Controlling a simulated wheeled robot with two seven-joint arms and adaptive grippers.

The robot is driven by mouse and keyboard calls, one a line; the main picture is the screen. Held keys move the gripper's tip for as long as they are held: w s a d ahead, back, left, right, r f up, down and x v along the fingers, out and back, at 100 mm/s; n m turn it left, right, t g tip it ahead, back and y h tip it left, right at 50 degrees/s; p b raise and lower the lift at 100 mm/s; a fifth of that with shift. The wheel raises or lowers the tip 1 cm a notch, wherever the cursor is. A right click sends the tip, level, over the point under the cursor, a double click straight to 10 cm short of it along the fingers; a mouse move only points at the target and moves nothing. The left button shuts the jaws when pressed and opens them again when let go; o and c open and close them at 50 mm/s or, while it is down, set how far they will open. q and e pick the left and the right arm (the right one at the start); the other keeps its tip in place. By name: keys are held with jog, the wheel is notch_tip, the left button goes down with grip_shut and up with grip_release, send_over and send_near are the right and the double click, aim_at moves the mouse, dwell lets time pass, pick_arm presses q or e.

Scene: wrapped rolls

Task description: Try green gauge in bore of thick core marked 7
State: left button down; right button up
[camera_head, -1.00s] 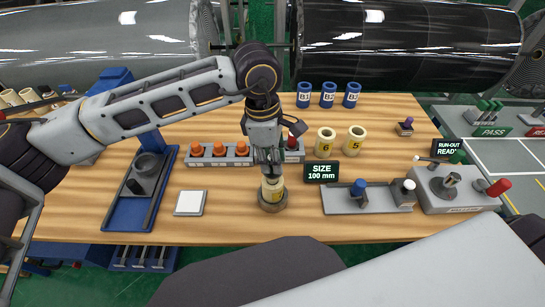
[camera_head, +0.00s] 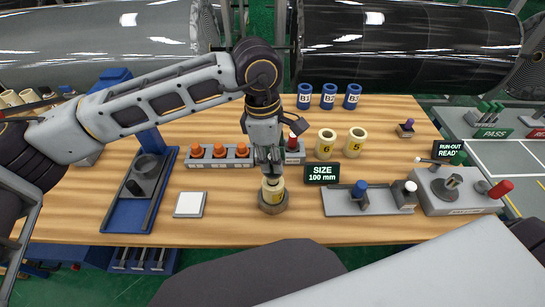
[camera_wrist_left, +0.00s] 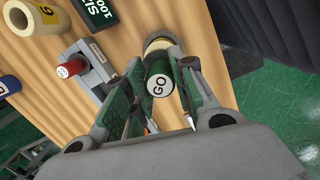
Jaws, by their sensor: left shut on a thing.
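My left gripper (camera_head: 268,162) is shut on the green gauge, whose end marked GO (camera_wrist_left: 158,86) faces the left wrist camera between the fingers. In the head view the fingers hide most of the gauge. The core's pale rim (camera_wrist_left: 158,45) shows just beyond the gauge in the left wrist view. I cannot tell whether the gauge tip is inside the bore. My right gripper is not in view.
Cream cores marked 6 (camera_head: 326,143) and 5 (camera_head: 354,142) stand behind to the right. A grey rack with orange plugs (camera_head: 220,151) and a red gauge (camera_head: 299,126) lie behind. A SIZE 100 mm sign (camera_head: 322,173) is close right; a white pad (camera_head: 190,204) lies left.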

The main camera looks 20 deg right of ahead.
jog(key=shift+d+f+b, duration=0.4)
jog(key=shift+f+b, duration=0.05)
jog(key=shift+b, duration=0.05)
dwell(0.8)
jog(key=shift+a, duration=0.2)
dwell(0.3)
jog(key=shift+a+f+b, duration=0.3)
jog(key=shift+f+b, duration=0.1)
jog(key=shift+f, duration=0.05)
dwell(0.3)
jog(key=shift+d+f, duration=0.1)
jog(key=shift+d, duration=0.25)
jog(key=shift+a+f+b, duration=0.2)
jog(key=shift+b, duration=0.1)
dwell(0.9)
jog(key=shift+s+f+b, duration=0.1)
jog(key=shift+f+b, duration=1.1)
jog(key=shift+b, duration=0.05)
dwell(2.6)
